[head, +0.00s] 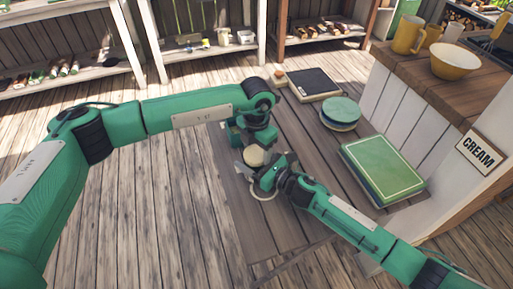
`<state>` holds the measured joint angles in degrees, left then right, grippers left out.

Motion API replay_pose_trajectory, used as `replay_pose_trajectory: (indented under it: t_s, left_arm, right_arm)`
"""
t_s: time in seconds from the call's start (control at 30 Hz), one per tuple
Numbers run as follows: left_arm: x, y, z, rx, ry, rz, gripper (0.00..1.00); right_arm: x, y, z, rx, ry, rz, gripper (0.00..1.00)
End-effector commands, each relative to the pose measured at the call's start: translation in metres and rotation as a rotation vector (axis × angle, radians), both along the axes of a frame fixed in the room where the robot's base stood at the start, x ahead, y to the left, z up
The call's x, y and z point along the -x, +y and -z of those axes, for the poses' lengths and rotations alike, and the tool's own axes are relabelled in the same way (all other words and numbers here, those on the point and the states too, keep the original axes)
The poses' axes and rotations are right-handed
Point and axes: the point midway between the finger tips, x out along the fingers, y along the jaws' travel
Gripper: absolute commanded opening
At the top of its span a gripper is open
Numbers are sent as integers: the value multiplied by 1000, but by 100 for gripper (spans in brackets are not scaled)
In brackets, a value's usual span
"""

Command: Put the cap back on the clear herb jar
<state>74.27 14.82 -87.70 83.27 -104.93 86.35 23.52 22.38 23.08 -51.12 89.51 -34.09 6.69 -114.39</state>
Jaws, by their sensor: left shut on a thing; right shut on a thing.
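A small cream round piece, which looks like the cap (254,157), shows between my two grippers above the wooden table. My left gripper (251,146) reaches in from above and is shut at the cap. My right gripper (254,176) comes from the lower right, close below the cap, and is shut; it seems to hold the clear herb jar. The jar is mostly hidden by the grippers and cannot be made out clearly. Whether cap and jar touch cannot be told.
On the table (235,215) lie a green book-like box (382,168), round green lids (340,112) and a dark-topped board (313,83). A counter at right holds a yellow bowl (455,62) and mugs (408,38). The table's near left part is clear.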

Motion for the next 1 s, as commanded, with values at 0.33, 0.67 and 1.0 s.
replay_pose_trajectory:
  t_s: [0.33,0.67,1.0]
  left_arm:
    - [2,2,7,-7,6,-3,42]
    - [4,0,9,-6,9,0,85]
    - [5,-2,7,-3,10,5,85]
  right_arm:
    - [1,2,-2,-3,-5,-5,25]
    - [1,3,-3,-5,-7,-6,2]
    - [1,4,-4,-7,-7,-7,2]
